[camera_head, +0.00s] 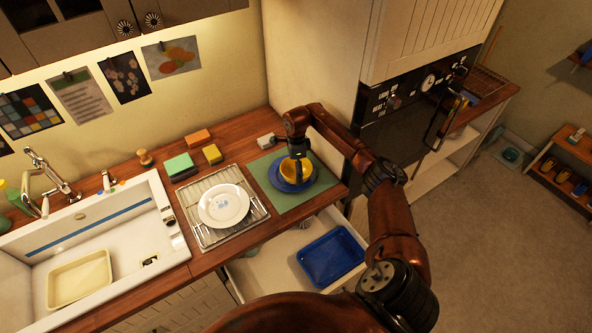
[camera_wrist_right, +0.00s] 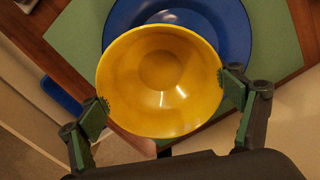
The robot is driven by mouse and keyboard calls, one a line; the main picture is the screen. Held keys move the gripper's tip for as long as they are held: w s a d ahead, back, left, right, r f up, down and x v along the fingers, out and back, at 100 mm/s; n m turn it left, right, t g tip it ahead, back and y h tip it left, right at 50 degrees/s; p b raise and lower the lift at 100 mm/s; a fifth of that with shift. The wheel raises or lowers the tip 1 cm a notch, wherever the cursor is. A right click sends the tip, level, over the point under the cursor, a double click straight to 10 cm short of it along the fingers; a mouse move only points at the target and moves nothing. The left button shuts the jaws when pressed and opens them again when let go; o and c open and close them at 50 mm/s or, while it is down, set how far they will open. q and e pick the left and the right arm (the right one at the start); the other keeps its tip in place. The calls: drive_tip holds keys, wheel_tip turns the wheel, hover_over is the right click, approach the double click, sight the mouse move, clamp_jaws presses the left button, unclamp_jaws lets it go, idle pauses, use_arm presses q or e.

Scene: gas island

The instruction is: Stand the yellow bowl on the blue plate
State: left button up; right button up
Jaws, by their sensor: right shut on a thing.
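The yellow bowl (camera_wrist_right: 160,80) is upright between the fingers of my right gripper (camera_wrist_right: 166,98), which is shut on it at two opposite sides of its rim. Behind it in the right wrist view is the blue plate (camera_wrist_right: 236,40), partly hidden by the bowl. In the head view the right gripper (camera_head: 297,157) points down over the bowl (camera_head: 303,169), and the bowl overlaps the blue plate (camera_head: 281,184). I cannot tell whether the bowl touches the plate. My left gripper is not in view.
The plate lies on a green mat (camera_head: 266,189) on the wooden counter. A rack (camera_head: 199,218) with a white plate (camera_head: 222,206) stands left of it. Sponges (camera_head: 179,166) lie behind. An open drawer (camera_head: 268,280) below holds a blue tray (camera_head: 331,258). The sink (camera_head: 130,216) is far left.

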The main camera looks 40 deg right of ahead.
drive_tip(key=shift+f+b, duration=0.35)
drive_tip(key=o, duration=1.4)
drive_tip(key=shift+r, duration=0.15)
drive_tip(key=shift+r+p, duration=0.25)
drive_tip(key=shift+p, duration=0.15)
wheel_tip(320, 180, up, 12)
drive_tip(key=shift+b, duration=1.15)
